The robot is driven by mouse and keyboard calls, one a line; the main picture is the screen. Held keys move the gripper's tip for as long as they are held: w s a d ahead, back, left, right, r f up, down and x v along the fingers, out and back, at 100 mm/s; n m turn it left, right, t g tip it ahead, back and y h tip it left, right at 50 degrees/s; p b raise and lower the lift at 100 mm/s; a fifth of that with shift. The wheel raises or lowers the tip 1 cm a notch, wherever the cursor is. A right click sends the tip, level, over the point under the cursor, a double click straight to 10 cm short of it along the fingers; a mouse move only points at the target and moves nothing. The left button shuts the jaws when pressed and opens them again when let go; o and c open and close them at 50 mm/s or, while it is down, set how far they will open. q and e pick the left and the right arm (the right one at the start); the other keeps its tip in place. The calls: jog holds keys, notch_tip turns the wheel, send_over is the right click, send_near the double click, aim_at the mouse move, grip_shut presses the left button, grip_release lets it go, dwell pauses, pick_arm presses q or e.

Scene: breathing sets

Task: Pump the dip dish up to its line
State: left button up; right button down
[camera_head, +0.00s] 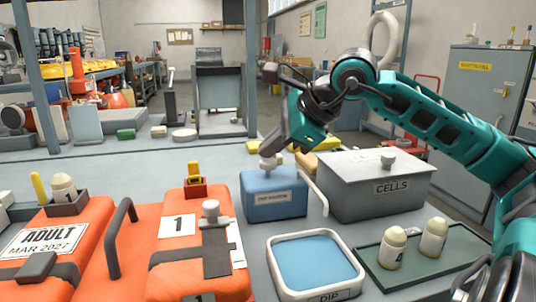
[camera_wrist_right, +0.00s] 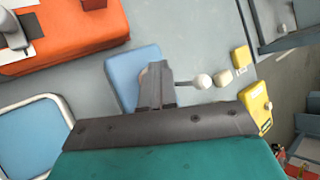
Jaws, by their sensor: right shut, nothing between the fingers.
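The dip dish (camera_head: 358,272) is a square white-rimmed dish labelled DIP at the front centre. Blue fills its floor, and I cannot make out a line inside. It also shows at the left of the right wrist view (camera_wrist_right: 52,104). Behind it stands a blue labelled box (camera_head: 262,205) with a pale pump head on top and a pale spout leaning right toward the dish. The box also shows in the right wrist view (camera_wrist_right: 122,72). My right gripper (camera_head: 272,153) is shut and empty, pointing down right at the pump head; I cannot tell whether they touch. My left gripper is out of view.
A grey CELLS box (camera_head: 375,200) stands right of the blue box. Two capped bottles, one here (camera_head: 392,250), stand on a green tray (camera_head: 405,277) at the front right. Orange cases (camera_head: 130,245) fill the left. A grey cabinet (camera_head: 475,110) stands at the back right.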

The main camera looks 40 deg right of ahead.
aim_at(272, 161)
jog(key=shift+f, duration=0.1)
dwell(0.4)
jog(key=shift+r+p, duration=1)
jog(key=shift+r, duration=0.4)
notch_tip(272, 161, up, 5)
jog(key=p, duration=0.3)
jog(key=shift+p, duration=0.35)
